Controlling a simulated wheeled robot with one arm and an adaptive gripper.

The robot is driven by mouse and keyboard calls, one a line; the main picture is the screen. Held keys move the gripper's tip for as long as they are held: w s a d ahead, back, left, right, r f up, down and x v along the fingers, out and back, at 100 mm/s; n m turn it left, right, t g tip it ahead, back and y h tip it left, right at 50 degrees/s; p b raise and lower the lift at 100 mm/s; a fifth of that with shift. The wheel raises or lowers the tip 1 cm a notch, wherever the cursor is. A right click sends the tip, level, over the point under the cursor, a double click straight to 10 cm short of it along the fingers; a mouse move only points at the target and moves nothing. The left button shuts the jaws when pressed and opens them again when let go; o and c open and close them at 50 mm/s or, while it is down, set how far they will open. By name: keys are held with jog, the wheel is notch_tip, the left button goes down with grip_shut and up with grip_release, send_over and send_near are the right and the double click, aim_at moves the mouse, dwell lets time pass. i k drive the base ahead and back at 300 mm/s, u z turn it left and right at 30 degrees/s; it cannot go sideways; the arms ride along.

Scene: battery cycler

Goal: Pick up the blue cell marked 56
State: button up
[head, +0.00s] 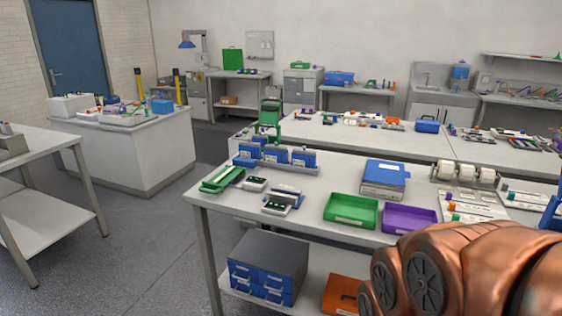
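Several blue cells (276,153) stand upright in a row in a grey rack (285,165) at the back left of the near white table. They have small pale labels, too small to read, so I cannot tell which one is marked 56. Another blue piece (287,197) lies on a small pale device nearer the front edge. My copper-coloured arm fills the lower right corner. My gripper is not in view.
The near table (315,189) also holds a green tray (351,222), a purple tray (409,218), a blue-topped box (385,173) and a green holder (222,179). A drawer unit (263,266) sits on the lower shelf. Open floor (140,235) lies to the left.

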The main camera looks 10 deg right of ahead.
aim_at(247, 152)
jog(key=u, duration=0.45)
jog(key=i, duration=1.7)
jog(key=u, duration=0.4)
jog(key=i, duration=1)
